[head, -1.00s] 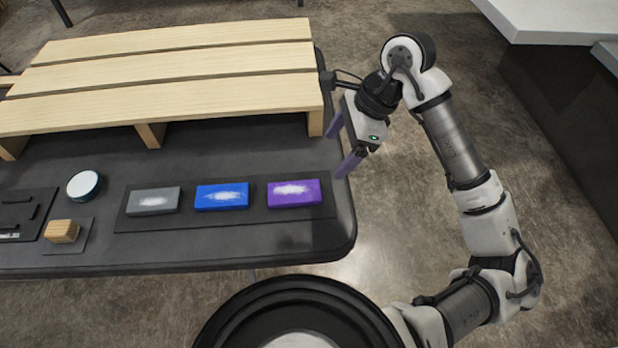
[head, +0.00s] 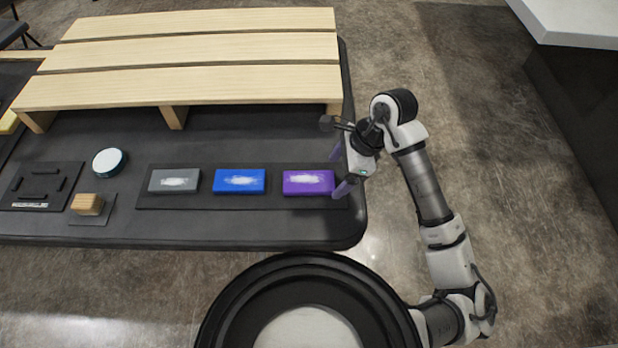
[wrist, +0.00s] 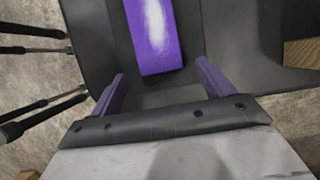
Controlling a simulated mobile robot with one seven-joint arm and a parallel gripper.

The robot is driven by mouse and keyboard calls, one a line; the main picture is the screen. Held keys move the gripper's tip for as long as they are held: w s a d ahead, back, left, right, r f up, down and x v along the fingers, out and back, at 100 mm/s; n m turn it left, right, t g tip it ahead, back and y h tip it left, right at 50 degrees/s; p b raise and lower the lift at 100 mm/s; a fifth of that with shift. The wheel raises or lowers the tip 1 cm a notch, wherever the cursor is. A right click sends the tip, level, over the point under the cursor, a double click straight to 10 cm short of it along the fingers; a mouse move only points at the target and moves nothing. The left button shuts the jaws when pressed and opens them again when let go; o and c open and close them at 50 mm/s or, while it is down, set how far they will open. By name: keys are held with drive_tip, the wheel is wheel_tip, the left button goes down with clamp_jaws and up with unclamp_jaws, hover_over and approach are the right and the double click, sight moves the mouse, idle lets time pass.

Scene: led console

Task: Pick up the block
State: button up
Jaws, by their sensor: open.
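A small wooden block (head: 87,204) sits on a dark square pad at the left of the black table. Grey (head: 174,180), blue (head: 240,181) and purple (head: 308,182) rectangular blocks, each with a white smear on top, lie in a row on a dark strip. My gripper (head: 341,170) is open and empty at the right end of the row, beside the purple block. In the wrist view, the purple block (wrist: 154,45) lies ahead, in line with the space between the two purple fingers (wrist: 161,68). Whether a finger touches it cannot be told.
A slatted wooden platform (head: 190,50) stands along the back of the table. A round white-topped object (head: 108,161) and a black panel with dark bars (head: 40,186) are at the left. A white counter (head: 575,20) is at far right.

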drive_tip(key=shift+x, duration=1.3)
drive_tip(key=c, duration=1.2)
drive_tip(key=shift+o, duration=0.2)
